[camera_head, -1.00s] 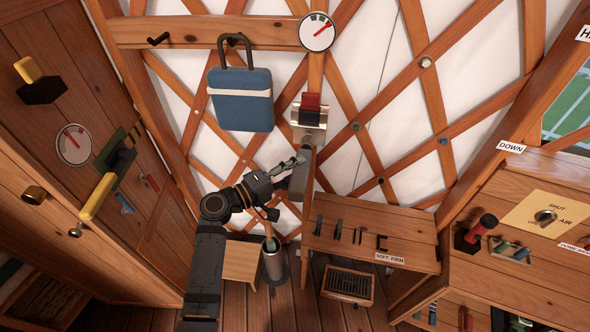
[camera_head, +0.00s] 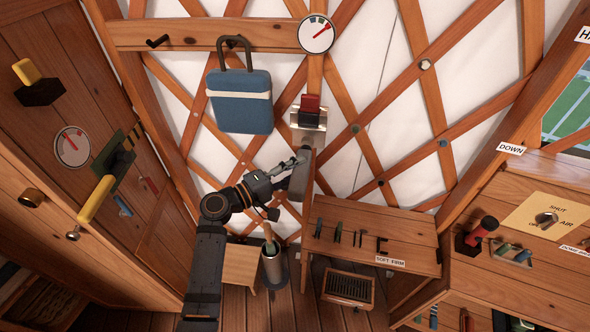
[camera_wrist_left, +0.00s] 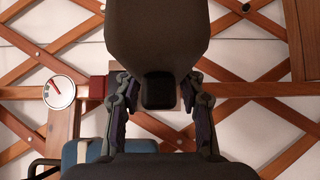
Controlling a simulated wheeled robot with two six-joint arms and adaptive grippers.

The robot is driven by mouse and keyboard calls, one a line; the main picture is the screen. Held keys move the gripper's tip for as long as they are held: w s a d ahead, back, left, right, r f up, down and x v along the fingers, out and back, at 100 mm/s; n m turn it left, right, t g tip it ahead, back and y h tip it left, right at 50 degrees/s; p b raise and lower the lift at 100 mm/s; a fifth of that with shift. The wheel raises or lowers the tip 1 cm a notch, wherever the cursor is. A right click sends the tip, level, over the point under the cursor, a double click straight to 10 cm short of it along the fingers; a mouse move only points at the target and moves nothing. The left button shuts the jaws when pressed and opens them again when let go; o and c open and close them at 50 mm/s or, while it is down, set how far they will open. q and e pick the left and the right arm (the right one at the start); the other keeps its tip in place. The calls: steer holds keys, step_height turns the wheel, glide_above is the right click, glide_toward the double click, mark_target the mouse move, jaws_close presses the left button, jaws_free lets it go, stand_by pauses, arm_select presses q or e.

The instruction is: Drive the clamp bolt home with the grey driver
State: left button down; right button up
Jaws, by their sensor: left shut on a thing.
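My left gripper (camera_head: 287,167) is shut on the grey driver (camera_head: 299,180) in front of the lattice wall, just below a metal plate (camera_head: 307,126) with a red block (camera_head: 310,102). In the left wrist view, the driver's dark grey body (camera_wrist_left: 156,40) fills the upper middle, with a finger of my left gripper (camera_wrist_left: 157,105) on each side. The driver's tip is hidden, and I cannot tell if it touches anything. I cannot make out the clamp bolt; the driver and gripper cover the middle of the wrist view. My right gripper is not in view.
A blue box (camera_head: 240,115) hangs on the wall left of the plate, with a round gauge (camera_head: 316,34) above. A wooden shelf (camera_head: 410,225) stands at lower right, and a metal canister (camera_head: 273,268) below my arm. A wooden cabinet (camera_head: 150,215) is at left.

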mark_target(285, 188)
arm_select(q)
steer(key=shift+w+r, duration=0.15)
steer(key=shift+w, duration=0.05)
steer(key=shift+w+d+b, duration=0.1)
steer(key=shift+w+b, duration=0.35)
stand_by(0.9)
steer(key=shift+w+r, duration=0.1)
steer(key=shift+r, duration=0.15)
stand_by(0.6)
steer(key=shift+s+f+p, duration=0.2)
steer(key=shift+s+p, duration=0.1)
steer(key=shift+s, duration=0.55)
steer(key=s, duration=0.2)
steer(key=shift+s+a, duration=0.3)
steer(key=shift+s, duration=0.05)
steer(key=shift+s+a+p, duration=0.2)
steer(key=shift+s+p, duration=0.2)
steer(key=shift+s, duration=0.75)
steer(key=shift+f, duration=0.1)
